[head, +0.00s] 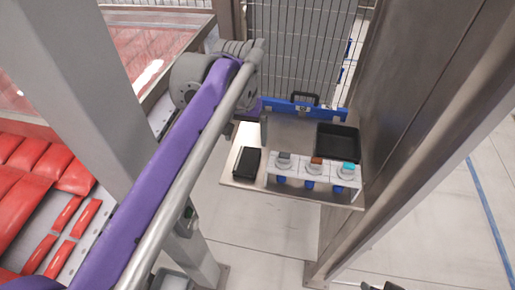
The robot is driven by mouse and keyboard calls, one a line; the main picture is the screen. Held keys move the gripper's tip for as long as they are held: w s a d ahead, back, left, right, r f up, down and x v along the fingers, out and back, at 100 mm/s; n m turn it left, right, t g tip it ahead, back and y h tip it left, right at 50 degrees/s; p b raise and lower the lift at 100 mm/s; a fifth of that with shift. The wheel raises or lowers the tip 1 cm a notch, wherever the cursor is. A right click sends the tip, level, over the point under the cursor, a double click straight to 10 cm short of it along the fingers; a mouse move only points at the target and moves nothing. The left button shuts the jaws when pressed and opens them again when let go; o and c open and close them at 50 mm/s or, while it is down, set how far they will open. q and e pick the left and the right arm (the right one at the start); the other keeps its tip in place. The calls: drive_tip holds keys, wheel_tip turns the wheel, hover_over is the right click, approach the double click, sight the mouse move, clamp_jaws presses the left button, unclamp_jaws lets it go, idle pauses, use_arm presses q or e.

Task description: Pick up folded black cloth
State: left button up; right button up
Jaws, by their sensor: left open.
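The folded black cloth (246,163) looks like a small dark rectangle lying flat near the left end of a metal shelf (283,127). My left arm reaches across from the lower left. My left gripper (248,130) is open and empty, pointing down just beyond the cloth. It looks apart from the cloth; its exact height is hard to judge. Part of the gripper is hidden behind my own arm. My right gripper does not show.
A black tray (337,142) stands at the shelf's right. A white holder (326,178) with several colored-top items is at the front edge. A blue bar (320,110) and wire fence (300,45) are behind. A steel post (400,110) stands close at right.

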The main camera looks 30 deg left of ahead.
use_arm(q)
hover_over(247, 159)
drive_tip(key=f, duration=0.3)
drive_tip(key=s+f, duration=0.1)
drive_tip(key=shift+d+f+b, duration=0.2)
drive_tip(key=shift+d+b, duration=0.1)
drive_tip(key=shift+w+a+f+b, duration=0.1)
drive_tip(key=shift+w+f, duration=0.05)
drive_tip(key=shift+f, duration=0.85)
drive_tip(key=shift+w+a+f+b, duration=0.1)
drive_tip(key=shift+w+f+b, duration=0.05)
drive_tip(key=shift+f, duration=0.85)
drive_tip(key=shift+w+a+f+b, duration=0.1)
drive_tip(key=shift+w+f, duration=0.05)
drive_tip(key=shift+f, duration=0.85)
drive_tip(key=c, duration=1.1)
drive_tip(key=shift+r, duration=0.1)
wheel_tip(247, 159, up, 10)
drive_tip(key=shift+f+p, duration=0.1)
drive_tip(key=shift+p, duration=0.55)
